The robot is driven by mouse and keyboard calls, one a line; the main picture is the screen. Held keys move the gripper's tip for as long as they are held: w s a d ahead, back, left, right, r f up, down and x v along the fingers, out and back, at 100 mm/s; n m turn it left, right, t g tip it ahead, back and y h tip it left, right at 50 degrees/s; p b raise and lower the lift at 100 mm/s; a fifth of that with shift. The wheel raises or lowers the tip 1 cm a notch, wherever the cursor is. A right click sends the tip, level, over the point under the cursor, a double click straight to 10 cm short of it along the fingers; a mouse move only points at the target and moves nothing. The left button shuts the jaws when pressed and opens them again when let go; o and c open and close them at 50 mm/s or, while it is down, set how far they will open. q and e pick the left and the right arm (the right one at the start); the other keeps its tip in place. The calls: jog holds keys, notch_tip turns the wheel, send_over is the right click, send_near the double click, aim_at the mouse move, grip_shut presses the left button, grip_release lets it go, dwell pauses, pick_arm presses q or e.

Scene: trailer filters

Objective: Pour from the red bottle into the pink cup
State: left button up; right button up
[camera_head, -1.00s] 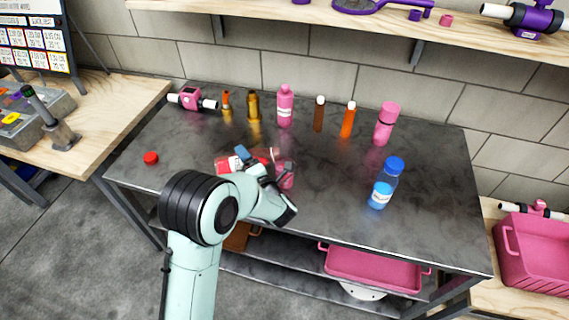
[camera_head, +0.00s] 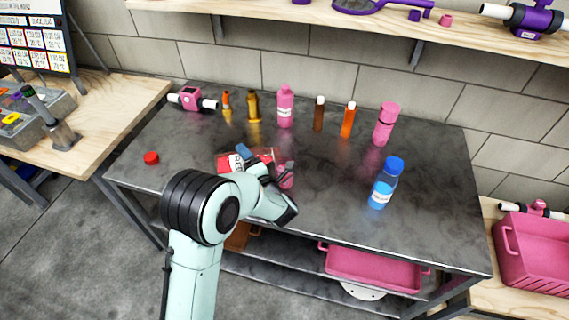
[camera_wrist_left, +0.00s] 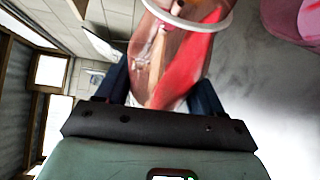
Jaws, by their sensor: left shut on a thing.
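The red bottle (camera_head: 262,154) is clear with red liquid and a white label. It lies tipped nearly on its side above the dark table, its open end toward the right. My left gripper (camera_head: 262,160) is shut on it; in the left wrist view the fingers flank the bottle (camera_wrist_left: 178,60), red liquid inside reaching toward the rim. The pink cup (camera_head: 286,180) stands just right of the bottle, partly hidden by my gripper. A pink surface, likely the cup (camera_wrist_left: 290,18), shows at the wrist view's upper right. I cannot tell whether liquid is falling into it. My right gripper is out of view.
A red cap (camera_head: 151,158) lies at the table's left. A blue bottle (camera_head: 384,182) stands to the right. A pink bottle (camera_head: 285,106), an orange tube (camera_head: 348,120) and several other containers line the back. The table's right end is clear.

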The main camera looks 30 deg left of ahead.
pick_arm(q)
jog(key=shift+r+m, duration=0.3)
jog(key=shift+r, duration=0.05)
dwell(0.7)
